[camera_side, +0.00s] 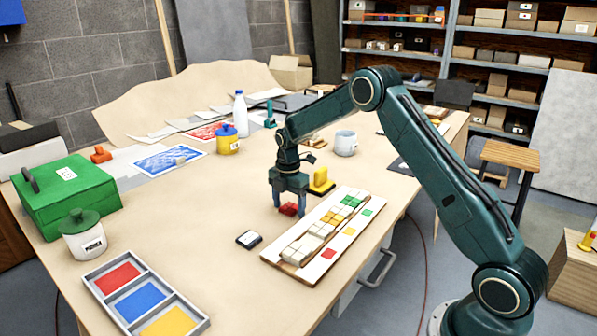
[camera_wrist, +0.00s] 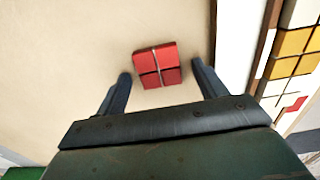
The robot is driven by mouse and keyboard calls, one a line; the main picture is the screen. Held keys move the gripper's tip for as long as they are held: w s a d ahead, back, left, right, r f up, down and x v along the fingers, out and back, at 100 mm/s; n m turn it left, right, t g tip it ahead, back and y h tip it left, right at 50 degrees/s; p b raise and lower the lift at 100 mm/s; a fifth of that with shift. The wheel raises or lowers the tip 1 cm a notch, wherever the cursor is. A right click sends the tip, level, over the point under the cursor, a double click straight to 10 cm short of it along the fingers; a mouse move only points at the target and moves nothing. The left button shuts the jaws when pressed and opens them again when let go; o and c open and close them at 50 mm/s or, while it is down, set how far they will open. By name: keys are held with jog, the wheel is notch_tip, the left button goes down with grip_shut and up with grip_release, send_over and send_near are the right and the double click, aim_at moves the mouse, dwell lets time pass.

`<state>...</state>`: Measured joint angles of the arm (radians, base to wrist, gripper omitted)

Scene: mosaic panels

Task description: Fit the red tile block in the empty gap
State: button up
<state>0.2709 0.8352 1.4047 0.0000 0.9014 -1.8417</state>
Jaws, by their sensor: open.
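The red tile block (camera_side: 288,209), a square of small red tiles, lies on the table left of the mosaic panel. It also shows in the wrist view (camera_wrist: 156,66), slightly turned, with pale seams. My gripper (camera_side: 290,206) points down over it, open, with one finger on each side. In the wrist view my gripper (camera_wrist: 160,72) has clear space between each finger and the block. The mosaic panel (camera_side: 271,256) is a long white board with a row of white, yellow and green tile blocks. The empty gap is not clear at this size.
Red, yellow and green squares mark the panel's right strip. A yellow stamp-like object (camera_side: 321,182) stands close behind my gripper. A three-colour tray (camera_side: 101,291), white jar (camera_side: 84,240) and green box (camera_side: 75,196) stand left. Bare table lies between.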

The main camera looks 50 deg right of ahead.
aim_at(289, 212)
dwell(0.3)
jog(key=c, duration=1.1)
jog(key=shift+r, duration=0.1)
notch_tip(289, 212, up, 20)
jog(key=shift+s+a, duration=0.1)
jog(key=shift+a, duration=0.05)
dwell(0.6)
jog(key=s+a+f, duration=0.9)
jog(key=s+a, duration=0.1)
jog(key=s, duration=0.3)
jog(key=shift+s+f, duration=0.25)
jog(key=shift+s, duration=0.15)
